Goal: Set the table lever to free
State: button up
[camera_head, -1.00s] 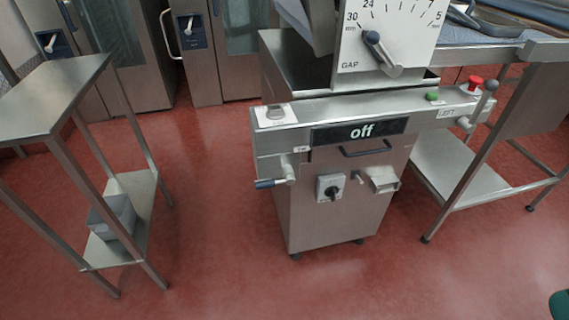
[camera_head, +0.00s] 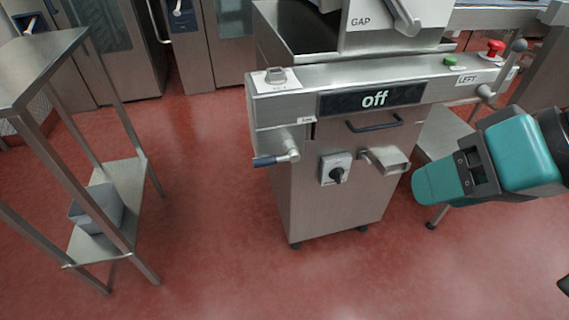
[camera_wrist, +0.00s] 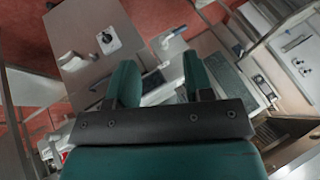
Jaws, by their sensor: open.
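A blue-handled lever (camera_head: 275,158) sits on the left front of the steel machine (camera_head: 335,210), with its handle lying roughly level and pointing left. A small label (camera_head: 306,120) above it is too small to read surely. Another lever with a grey ball knob (camera_head: 518,46) stands upright at the right end, near a LEFT label. Which of these is the table lever I cannot tell surely. My teal gripper (camera_head: 425,187) is right of the machine's front, apart from both levers. In the wrist view my gripper (camera_wrist: 158,85) is open, with nothing between its fingers.
A handle bar (camera_head: 374,124), a rotary switch (camera_head: 336,168) and a steel spout-like bracket (camera_head: 386,160) are on the machine's front. Red and green buttons are at the upper right. A steel side table (camera_head: 40,60) stands left, with clear red floor between.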

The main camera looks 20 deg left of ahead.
jog(key=w+a+f+m+t+y+b, duration=0.4)
jog(key=a+f+b, duration=0.4)
jog(key=f+b, duration=0.55)
jog(key=m+t+y+b, duration=0.55)
jog(key=m+b, duration=0.25)
jog(key=b, duration=0.9)
send_near(268, 165)
jog(key=p+x, duration=1)
jog(key=p, duration=0.5)
jog(key=shift+w+a+r+p, duration=0.15)
jog(key=shift+a+r+p, duration=0.1)
jog(key=shift+p, duration=0.05)
jog(key=shift+f, duration=0.3)
jog(key=shift+w, duration=0.1)
jog(key=shift+a, duration=0.2)
